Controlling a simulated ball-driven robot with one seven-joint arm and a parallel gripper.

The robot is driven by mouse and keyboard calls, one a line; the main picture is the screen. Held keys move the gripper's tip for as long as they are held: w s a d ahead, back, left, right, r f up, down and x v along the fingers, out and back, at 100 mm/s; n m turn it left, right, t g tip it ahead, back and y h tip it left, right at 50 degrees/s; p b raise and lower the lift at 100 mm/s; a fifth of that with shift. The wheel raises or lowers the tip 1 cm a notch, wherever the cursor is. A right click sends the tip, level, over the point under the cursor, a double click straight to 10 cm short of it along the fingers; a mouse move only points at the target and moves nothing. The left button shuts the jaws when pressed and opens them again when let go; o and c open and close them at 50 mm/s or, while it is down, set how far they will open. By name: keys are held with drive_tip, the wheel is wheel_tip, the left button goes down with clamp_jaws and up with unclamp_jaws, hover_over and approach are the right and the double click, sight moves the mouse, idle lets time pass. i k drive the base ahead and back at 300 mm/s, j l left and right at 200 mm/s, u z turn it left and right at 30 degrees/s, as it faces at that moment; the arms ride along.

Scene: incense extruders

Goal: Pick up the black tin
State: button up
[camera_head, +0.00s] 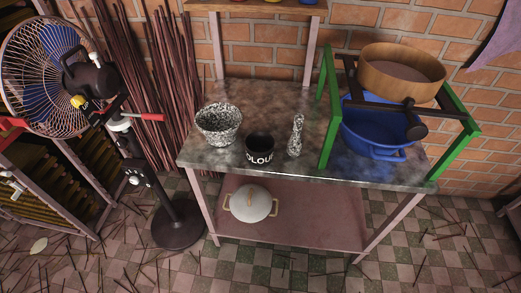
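The black tin (260,150) stands upright near the front edge of the metal-topped table (228,168). Pale lettering on its front reads like "FLOUR", partly cut off by the curve. It looks open at the top, with a dark inside. A black-and-white speckled bowl (218,122) stands close to its left. A speckled bottle-shaped vase (296,136) stands close to its right. My gripper is not in view.
A blue basin (378,132) sits under a green frame (445,150) holding a round wooden sieve (402,72) at right. A lidded white pot (250,203) is on the lower shelf. A pedestal fan (178,225) stands left; sticks litter the checkered floor.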

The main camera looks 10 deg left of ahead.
sight(259, 145)
drive_tip(key=i+j+z, duration=0.15)
drive_tip(key=j+z, duration=0.2)
drive_tip(key=j, duration=0.15)
drive_tip(key=i+j+z, duration=0.1)
drive_tip(key=j+z, duration=0.25)
drive_tip(key=j, duration=0.15)
drive_tip(key=j+z, duration=0.35)
drive_tip(key=j, duration=0.15)
